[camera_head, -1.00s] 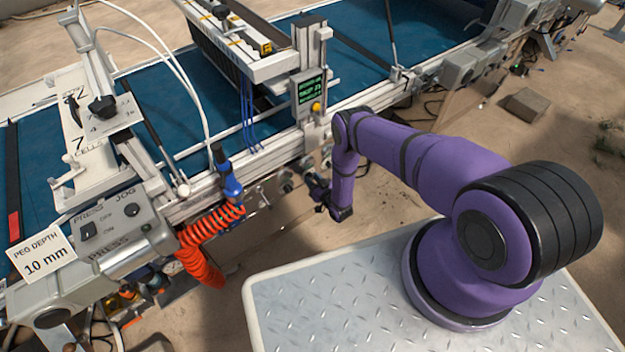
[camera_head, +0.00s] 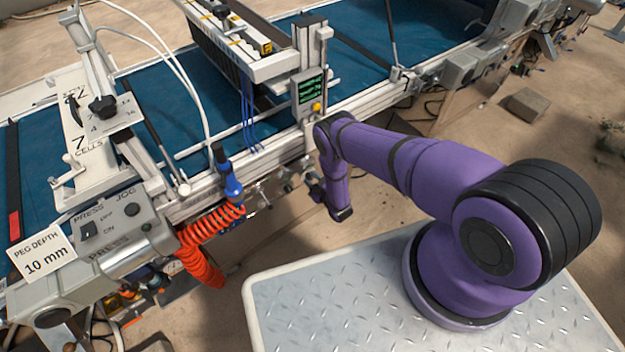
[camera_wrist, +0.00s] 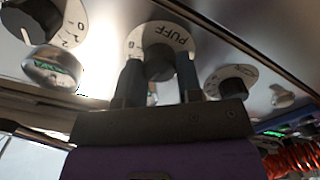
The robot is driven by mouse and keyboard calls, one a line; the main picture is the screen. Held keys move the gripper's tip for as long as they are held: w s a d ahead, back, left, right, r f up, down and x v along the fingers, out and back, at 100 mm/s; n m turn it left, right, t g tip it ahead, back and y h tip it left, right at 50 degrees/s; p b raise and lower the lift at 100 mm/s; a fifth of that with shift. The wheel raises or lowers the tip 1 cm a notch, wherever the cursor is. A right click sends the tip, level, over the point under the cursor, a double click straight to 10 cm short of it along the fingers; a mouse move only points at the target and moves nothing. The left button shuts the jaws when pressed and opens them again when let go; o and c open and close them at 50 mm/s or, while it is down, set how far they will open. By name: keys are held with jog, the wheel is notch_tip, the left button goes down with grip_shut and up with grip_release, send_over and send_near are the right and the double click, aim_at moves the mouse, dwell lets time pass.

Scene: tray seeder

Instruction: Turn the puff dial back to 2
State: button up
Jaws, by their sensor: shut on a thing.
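The puff dial (camera_wrist: 160,64) shows in the wrist view as a dark knob on a white round scale plate marked PUFF (camera_wrist: 180,40). My gripper (camera_wrist: 159,80) is shut on the dial's knob, one finger on each side. Most of the scale's numbers are hidden by the knob and fingers, so I cannot read the setting. In the head view my gripper (camera_head: 314,190) is at the seeder's front rail, small and partly hidden by the arm; the dial cannot be made out there.
Another dark knob (camera_wrist: 35,18) with a numbered scale is at the left in the wrist view, above a round gauge (camera_wrist: 52,70). A smaller dial (camera_wrist: 232,86) is at the right. In the head view an orange coiled hose (camera_head: 205,243) hangs left of my arm.

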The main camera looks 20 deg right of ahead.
jog(key=n, duration=0.4)
jog(key=shift+s+f+n, duration=0.1)
jog(key=shift+n, duration=2.2)
jog(key=o, duration=0.9)
jog(key=shift+o, duration=0.2)
jog(key=v, duration=1)
jog(key=shift+s, duration=0.35)
jog(key=shift+s+d, duration=0.1)
